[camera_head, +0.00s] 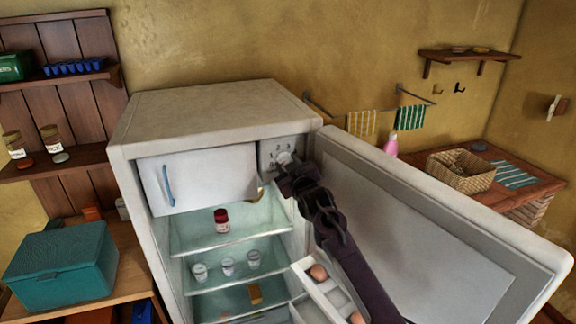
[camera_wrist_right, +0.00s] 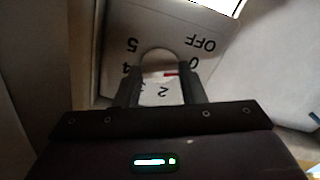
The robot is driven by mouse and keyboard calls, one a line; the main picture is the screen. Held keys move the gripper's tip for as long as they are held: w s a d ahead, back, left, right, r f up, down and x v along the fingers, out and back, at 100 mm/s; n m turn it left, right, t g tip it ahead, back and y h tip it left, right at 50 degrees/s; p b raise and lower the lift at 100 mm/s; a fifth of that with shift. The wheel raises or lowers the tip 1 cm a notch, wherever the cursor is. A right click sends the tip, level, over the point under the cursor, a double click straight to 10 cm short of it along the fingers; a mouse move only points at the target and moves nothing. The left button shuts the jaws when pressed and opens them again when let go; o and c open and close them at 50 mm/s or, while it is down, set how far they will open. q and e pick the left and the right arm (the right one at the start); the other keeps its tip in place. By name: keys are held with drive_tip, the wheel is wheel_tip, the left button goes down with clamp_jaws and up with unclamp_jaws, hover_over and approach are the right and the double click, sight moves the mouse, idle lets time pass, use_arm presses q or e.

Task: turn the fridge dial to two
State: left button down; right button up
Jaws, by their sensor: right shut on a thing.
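The fridge (camera_head: 210,110) stands with its door (camera_head: 440,215) open to the right. The white round dial (camera_head: 284,157) is on the grey panel at the upper right inside the fridge, beside the freezer flap. My right gripper (camera_head: 286,169) is at the dial, shut on it. In the right wrist view the dial (camera_wrist_right: 159,57) sits between the two fingers (camera_wrist_right: 160,76). The panel appears upside down there, with OFF, 5, 4 and 2 legible. A red mark shows near the right finger, close to a partly hidden figure. My left gripper is not in view.
The freezer flap (camera_head: 200,180) with a blue handle is shut. A red-lidded jar (camera_head: 221,219) and several glasses stand on the fridge shelves. The open door and its egg rack (camera_head: 322,290) lie close to my right arm.

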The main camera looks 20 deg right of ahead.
drive_tip(key=m+b, duration=0.1)
drive_tip(key=m, duration=0.2)
drive_tip(key=shift+f+b, duration=0.1)
drive_tip(key=shift+b, duration=0.2)
drive_tip(key=m+b, duration=0.1)
drive_tip(key=m, duration=0.3)
drive_tip(key=shift+m, duration=0.3)
drive_tip(key=m+b, duration=0.1)
drive_tip(key=m, duration=0.4)
drive_tip(key=shift+m+b, duration=0.3)
drive_tip(key=shift+b, duration=0.1)
drive_tip(key=shift+m+b, duration=0.5)
drive_tip(key=shift+m, duration=1.7)
drive_tip(key=o, duration=1)
drive_tip(key=shift+s, duration=0.1)
